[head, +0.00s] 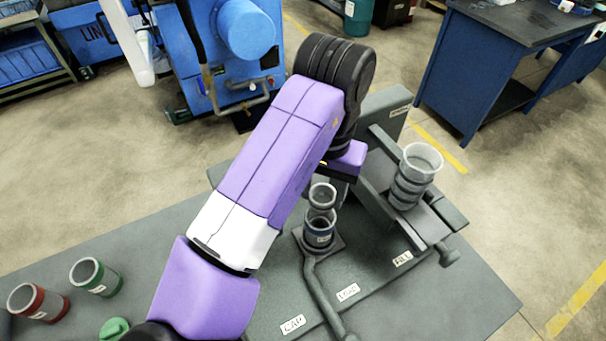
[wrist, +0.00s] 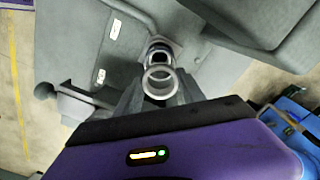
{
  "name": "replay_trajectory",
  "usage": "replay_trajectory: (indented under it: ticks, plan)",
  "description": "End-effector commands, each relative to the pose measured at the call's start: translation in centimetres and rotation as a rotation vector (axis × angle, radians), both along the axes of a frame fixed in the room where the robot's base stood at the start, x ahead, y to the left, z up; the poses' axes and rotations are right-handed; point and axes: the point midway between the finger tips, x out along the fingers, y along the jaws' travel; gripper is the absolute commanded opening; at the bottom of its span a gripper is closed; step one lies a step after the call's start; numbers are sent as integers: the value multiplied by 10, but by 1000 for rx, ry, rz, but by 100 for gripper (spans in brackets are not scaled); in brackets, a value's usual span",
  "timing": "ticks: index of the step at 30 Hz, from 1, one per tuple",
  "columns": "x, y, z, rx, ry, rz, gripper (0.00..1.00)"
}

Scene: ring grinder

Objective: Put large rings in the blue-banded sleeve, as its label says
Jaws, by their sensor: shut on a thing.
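My gripper (wrist: 158,92) is shut on a grey ring (wrist: 158,76); the ring's open top faces the wrist camera. In the head view the held ring (head: 322,194) hangs above the blue-banded sleeve (head: 319,236). In the wrist view a further rim (wrist: 160,52) lies beyond the held ring. My arm hides part of the bench.
A stack of grey rings (head: 413,178) stands on the fixture at right. A red-banded sleeve (head: 38,302), a green-banded sleeve (head: 97,277) and a green cap (head: 114,328) are at left. A curved handle (head: 322,290) runs from the holder toward the front edge, beside the plates.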

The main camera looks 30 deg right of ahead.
Motion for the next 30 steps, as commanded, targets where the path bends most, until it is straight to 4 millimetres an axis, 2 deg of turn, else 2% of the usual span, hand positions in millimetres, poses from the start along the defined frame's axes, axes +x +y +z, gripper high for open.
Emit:
replay_trajectory:
  ticks: [8, 21, 30]
  plan:
    - [0, 0, -13, 1, 0, 0, 1]
    - [0, 0, -49, -1, 0, 1, 1]
    - [0, 0, -56, 1, -1, 0, 1]
